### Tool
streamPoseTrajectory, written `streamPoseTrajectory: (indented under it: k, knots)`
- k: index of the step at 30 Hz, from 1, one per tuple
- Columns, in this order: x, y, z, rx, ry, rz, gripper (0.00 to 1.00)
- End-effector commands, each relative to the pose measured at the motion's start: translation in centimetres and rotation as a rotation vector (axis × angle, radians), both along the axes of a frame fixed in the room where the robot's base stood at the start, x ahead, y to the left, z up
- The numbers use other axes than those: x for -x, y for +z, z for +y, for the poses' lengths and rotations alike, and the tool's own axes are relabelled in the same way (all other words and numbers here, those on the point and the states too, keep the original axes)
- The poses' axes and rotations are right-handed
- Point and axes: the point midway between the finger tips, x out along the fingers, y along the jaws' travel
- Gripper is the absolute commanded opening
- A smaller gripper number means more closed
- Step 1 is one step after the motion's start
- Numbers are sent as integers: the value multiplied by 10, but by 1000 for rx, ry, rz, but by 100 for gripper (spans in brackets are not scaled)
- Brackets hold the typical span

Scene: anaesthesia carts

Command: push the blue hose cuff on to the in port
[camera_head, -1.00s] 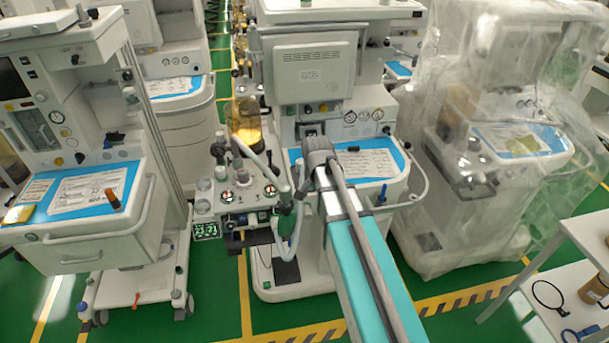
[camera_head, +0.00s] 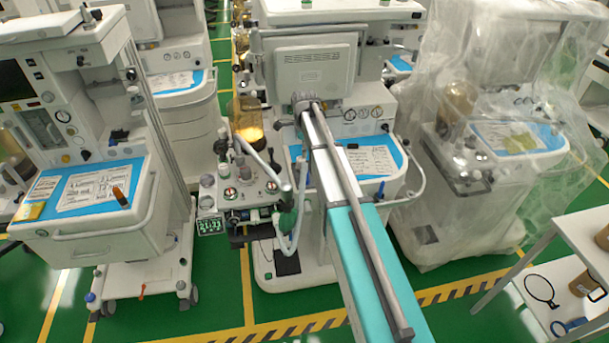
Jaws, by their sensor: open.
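My arm reaches up from the bottom to the middle cart (camera_head: 311,65), its grey far joint in front of the cart's upper body. I cannot make out my gripper; it seems hidden behind the arm or among the hoses. The breathing block (camera_head: 245,197) on the cart's left has two round red-and-green marked valves. A pale hose (camera_head: 281,236) loops below its right side, and a grey hose (camera_head: 252,142) slopes across above. A dark green part (camera_head: 288,218) sits beside the arm. I cannot tell the blue hose cuff or the in port apart at this size.
A cart with a blue worktop (camera_head: 98,188) stands left. A plastic-covered cart (camera_head: 470,180) stands right. A white shelf unit (camera_head: 535,262) at lower right holds a black loop and a blue ring (camera_head: 569,327). Green floor with yellow lines is open in front.

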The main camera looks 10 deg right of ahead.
Motion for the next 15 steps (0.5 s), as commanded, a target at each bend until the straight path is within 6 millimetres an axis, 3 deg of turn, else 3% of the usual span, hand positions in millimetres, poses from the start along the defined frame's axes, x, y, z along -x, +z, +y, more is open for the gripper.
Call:
streamPoseTrajectory:
  k: [15]
  knots:
    - [0, -9, -1, 0, 1, 0, 86]
